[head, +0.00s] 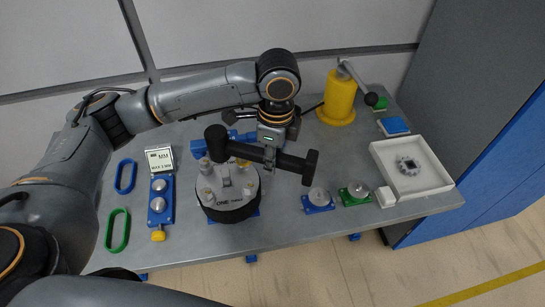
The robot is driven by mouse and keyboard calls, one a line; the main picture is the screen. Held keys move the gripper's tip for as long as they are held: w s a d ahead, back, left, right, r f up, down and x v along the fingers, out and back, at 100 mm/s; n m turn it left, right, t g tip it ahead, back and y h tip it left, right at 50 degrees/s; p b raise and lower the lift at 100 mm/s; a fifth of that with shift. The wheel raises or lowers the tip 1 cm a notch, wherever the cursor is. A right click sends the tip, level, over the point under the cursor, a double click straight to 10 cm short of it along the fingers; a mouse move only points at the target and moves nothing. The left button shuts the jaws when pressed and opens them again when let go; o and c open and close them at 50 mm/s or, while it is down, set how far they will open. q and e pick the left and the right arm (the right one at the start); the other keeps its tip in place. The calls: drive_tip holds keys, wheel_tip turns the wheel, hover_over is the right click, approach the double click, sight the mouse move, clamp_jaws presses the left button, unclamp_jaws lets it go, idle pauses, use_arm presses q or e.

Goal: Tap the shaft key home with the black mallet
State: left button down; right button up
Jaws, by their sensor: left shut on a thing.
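My left gripper (269,150) is shut on the black mallet (290,161) and holds it crosswise above the bench. The mallet has a T-shaped end at the right and a thick dark end at the left. Its left part hangs over the back edge of a round fixture (229,199) with a silver top, a black side and several upright posts. A small grey upright block (225,181) stands at the middle of the fixture. I cannot make out the shaft key for certain. My right gripper is out of view.
The grey bench (290,230) carries blue (318,206) and green (346,197) plates with silver discs, a white tray (440,181) with a grey part, and a yellow lever press (338,100). Blue and green rings lie left. The bench front is mostly clear.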

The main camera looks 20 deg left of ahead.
use_arm(q)
drive_tip(key=shift+w+r+p, duration=0.1)
drive_tip(key=shift+r+p, duration=0.05)
drive_tip(key=shift+p, duration=0.3)
wheel_tip(320, 180, down, 4)
drive_tip(key=shift+r, duration=0.1)
drive_tip(key=shift+d+r, duration=0.1)
drive_tip(key=shift+p, duration=0.75)
